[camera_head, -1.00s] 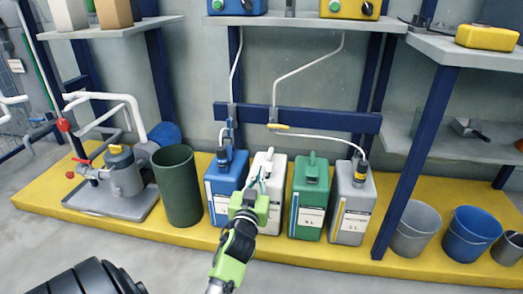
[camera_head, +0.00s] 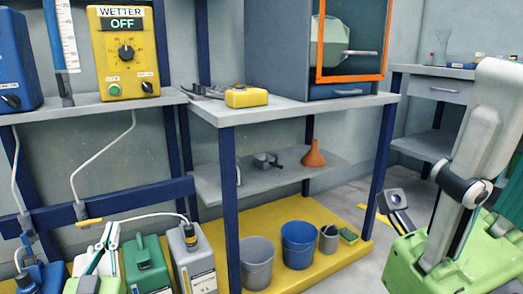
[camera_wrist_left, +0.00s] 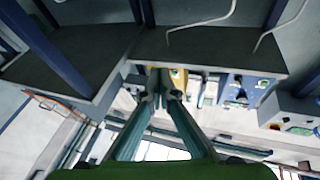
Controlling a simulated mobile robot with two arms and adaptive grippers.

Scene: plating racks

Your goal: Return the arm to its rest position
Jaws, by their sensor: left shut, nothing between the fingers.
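My left gripper (camera_head: 103,243) is at the bottom left of the head view, with its green body cut by the lower edge. Its fingers point up, in front of the row of canisters. In the left wrist view its two fingers (camera_wrist_left: 160,82) come together at the tips with nothing between them. The gripper partly hides the canister behind it. I cannot tell whether it touches that canister. My right arm's pale link and green parts show at the right of the head view.
A green canister (camera_head: 148,268) and a grey canister (camera_head: 194,262) stand right of the gripper. Grey (camera_head: 257,262) and blue (camera_head: 298,246) buckets stand on the yellow platform. A table (camera_head: 300,107) carries a yellow box (camera_head: 246,97). Floor shows at right.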

